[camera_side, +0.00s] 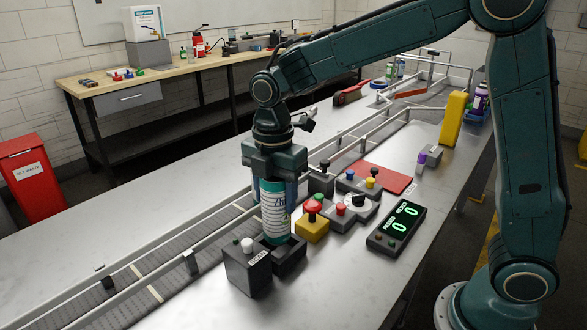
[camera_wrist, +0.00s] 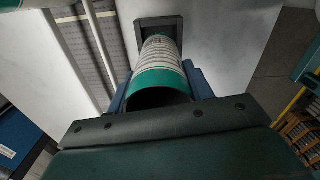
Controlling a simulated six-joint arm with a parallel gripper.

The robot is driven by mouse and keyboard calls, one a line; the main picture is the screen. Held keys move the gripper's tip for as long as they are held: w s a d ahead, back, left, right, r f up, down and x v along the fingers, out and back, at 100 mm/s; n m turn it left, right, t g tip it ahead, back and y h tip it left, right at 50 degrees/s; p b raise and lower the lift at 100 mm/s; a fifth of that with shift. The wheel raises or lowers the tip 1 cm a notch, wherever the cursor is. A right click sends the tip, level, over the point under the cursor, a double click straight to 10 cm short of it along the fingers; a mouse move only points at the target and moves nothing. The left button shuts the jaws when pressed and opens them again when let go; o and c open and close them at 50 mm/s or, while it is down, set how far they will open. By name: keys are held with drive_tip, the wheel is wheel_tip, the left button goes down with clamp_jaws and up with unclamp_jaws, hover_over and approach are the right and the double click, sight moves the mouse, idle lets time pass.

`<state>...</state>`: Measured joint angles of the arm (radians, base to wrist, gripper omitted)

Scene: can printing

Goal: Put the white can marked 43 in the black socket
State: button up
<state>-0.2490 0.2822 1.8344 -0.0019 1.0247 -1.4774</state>
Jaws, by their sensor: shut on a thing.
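A white can with teal bands (camera_side: 276,212) stands upright in the grip of my gripper (camera_side: 277,182). Its printing is partly visible in the side view, but I cannot read a 43. The can's lower end is at the black socket (camera_side: 290,262), and I cannot tell if it rests on the socket's floor. In the wrist view the can (camera_wrist: 160,66) runs down from the shut jaws (camera_wrist: 160,88) toward the dark socket (camera_wrist: 172,22). The jaws hold the can's upper part from both sides.
A dark box with a white button (camera_side: 247,265) stands close left of the socket. A yellow box with a red button (camera_side: 312,228) is close right. A display (camera_side: 396,228), a red mat (camera_side: 381,178) and a yellow post (camera_side: 453,118) are farther right. A railed conveyor (camera_side: 175,262) runs behind.

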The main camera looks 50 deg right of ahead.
sight(276, 211)
drive_tip(key=shift+f, duration=2.1)
drive_tip(key=shift+f, duration=0.1)
drive_tip(key=o, duration=0.9)
drive_tip(key=shift+o, duration=0.2)
wheel_tip(276, 211, up, 12)
